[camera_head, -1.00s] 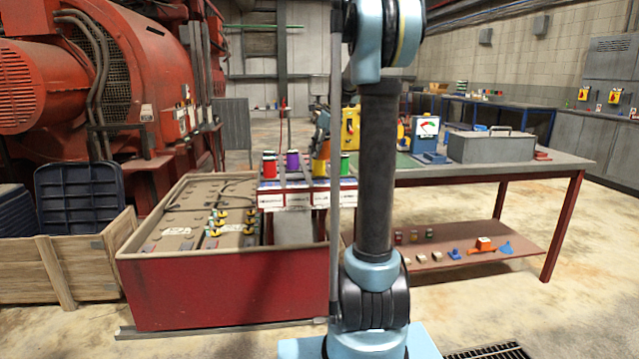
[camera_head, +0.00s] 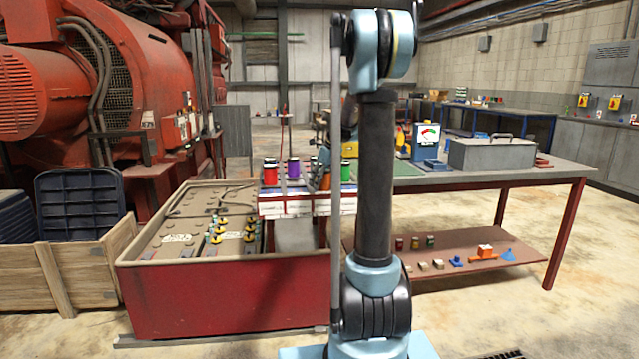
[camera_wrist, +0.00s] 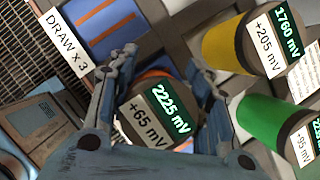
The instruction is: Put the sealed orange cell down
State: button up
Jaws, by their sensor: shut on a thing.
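The orange cell (camera_wrist: 155,76) is between the fingers of my gripper (camera_wrist: 161,62) in the wrist view. My gripper is shut on it. Its dark end faces the camera, with a label reading 2225 mV and +65 mV. In the head view the orange cell (camera_head: 325,180) shows low between a purple cell (camera_head: 293,170) and a green cell (camera_head: 347,171), over the rack (camera_head: 300,207) at the bench's left end. My gripper is largely hidden there by my arm. I cannot tell whether the cell's base touches the rack.
A yellow cell (camera_wrist: 226,45) and the green cell (camera_wrist: 262,122) stand close to the right finger in the wrist view. A red cell (camera_head: 270,173) stands left of the purple one. A red-sided battery tray (camera_head: 220,295) is below left. A grey toolbox (camera_head: 490,153) is on the bench.

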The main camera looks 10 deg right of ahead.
jog(key=o, duration=1.5)
jog(key=v, duration=1.2)
jog(key=s+a+f+n, duration=0.25)
jog(key=s+n, duration=0.45)
jog(key=s, duration=0.6)
jog(key=shift+s+d+f+n+g+h, duration=0.15)
jog(key=shift+s+f+n+h, duration=0.4)
jog(key=shift+s+f+n, duration=3.6)
jog(key=shift+s+a+f+n+g+h, duration=0.1)
jog(key=shift+s+f+n+h, duration=0.4)
jog(key=shift+s+f+n, duration=3.7)
jog(key=shift+s+d+f+n+g+h, duration=0.15)
jog(key=shift+s+f+n+h, duration=0.4)
jog(key=shift+s+f+n, duration=3.55)
